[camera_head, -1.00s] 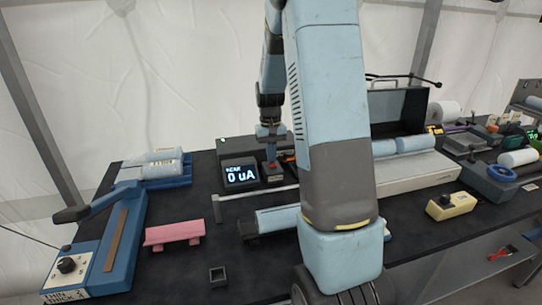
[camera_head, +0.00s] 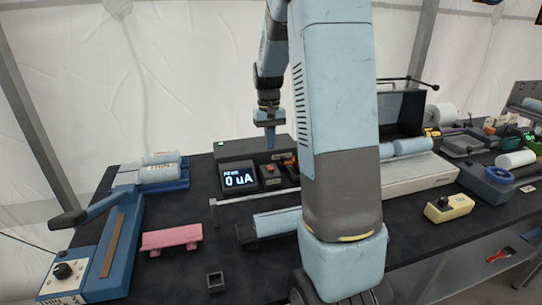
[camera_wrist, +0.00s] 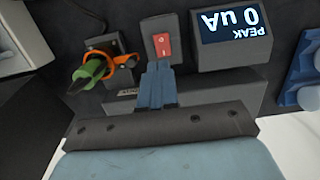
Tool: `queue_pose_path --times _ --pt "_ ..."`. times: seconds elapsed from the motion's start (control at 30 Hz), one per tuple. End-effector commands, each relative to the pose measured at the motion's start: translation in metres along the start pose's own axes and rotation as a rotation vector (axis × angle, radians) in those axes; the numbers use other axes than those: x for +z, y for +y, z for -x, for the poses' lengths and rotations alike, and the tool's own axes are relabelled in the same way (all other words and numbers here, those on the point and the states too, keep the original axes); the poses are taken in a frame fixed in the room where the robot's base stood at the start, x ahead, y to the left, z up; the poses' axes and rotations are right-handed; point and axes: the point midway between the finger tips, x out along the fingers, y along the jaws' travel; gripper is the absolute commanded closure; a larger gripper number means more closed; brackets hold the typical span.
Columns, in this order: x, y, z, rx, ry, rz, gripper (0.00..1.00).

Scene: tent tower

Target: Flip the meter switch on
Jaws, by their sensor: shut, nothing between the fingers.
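I cannot tell the rocker's position for certain.
An orange and green clip-like item (camera_wrist: 97,68) lies beside the switch. A grey box (camera_head: 236,149) with a green light stands behind the meter. A metal bar (camera_head: 255,196) and a blue roll (camera_head: 277,222) lie in front. A pink block (camera_head: 171,238) sits front left.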

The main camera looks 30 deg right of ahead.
Motion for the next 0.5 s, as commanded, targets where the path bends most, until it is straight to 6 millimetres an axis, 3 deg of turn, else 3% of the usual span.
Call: queue_pose_path --times 0.2,0.5 --pt "-0.003 0.000 0.043 0.001 0.013 0.000 1.00" --pt "-0.004 0.000 0.071 0.001 0.017 0.000 1.00"
